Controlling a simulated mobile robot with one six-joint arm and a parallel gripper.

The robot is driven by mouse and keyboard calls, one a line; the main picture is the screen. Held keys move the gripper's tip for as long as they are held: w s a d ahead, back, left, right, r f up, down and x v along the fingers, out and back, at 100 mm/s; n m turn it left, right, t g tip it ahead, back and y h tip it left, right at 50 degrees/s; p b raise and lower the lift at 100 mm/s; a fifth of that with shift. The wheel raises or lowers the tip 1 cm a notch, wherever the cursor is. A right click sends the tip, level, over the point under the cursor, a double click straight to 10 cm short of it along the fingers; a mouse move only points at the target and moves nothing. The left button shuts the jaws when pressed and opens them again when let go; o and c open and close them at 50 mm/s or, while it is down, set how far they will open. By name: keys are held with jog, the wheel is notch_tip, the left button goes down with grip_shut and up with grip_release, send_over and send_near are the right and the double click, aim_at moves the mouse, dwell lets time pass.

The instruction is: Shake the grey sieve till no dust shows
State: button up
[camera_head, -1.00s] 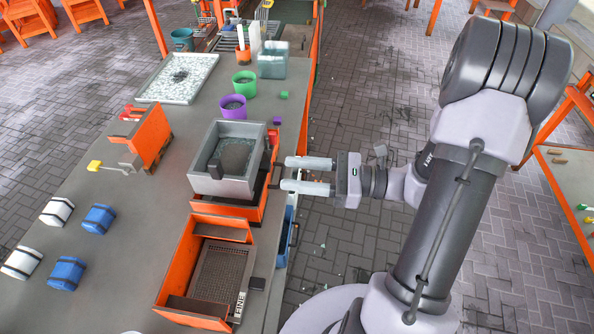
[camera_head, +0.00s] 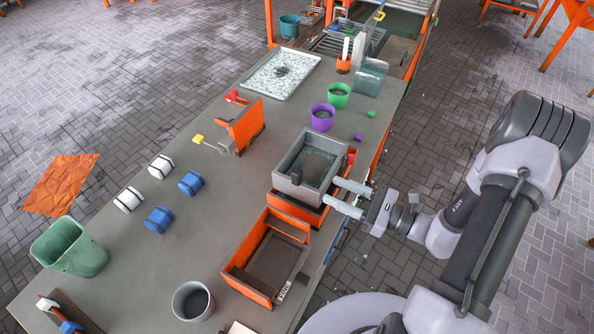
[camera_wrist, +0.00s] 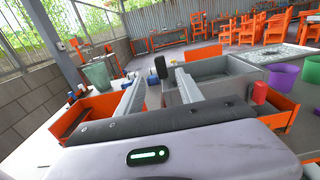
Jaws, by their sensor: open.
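The grey sieve (camera_head: 294,188) looks like a deep grey box on an orange base (camera_head: 297,209), near the table's right edge. Pale dusty matter shows on its floor, and a dark upright block (camera_head: 305,172) stands in or over it. The sieve also shows in the wrist view (camera_wrist: 215,70), with the dark block (camera_wrist: 161,67) between the finger lines. My gripper (camera_head: 332,191) is open and empty at the sieve's right side, fingers pointing at it. Whether the fingertips touch it I cannot tell.
An orange tray with a dark mesh floor (camera_head: 272,262) lies in front. Purple (camera_head: 322,118) and green (camera_head: 338,95) pots stand behind, near a speckled white tray (camera_head: 283,72). Blue and white blocks (camera_head: 158,218) lie left. The table's middle is fairly clear.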

aim_at(301, 176)
jog(key=x, duration=1.1)
jog(key=shift+w+a, duration=0.2)
jog(key=shift+a, duration=0.05)
grip_shut()
dwell(0.8)
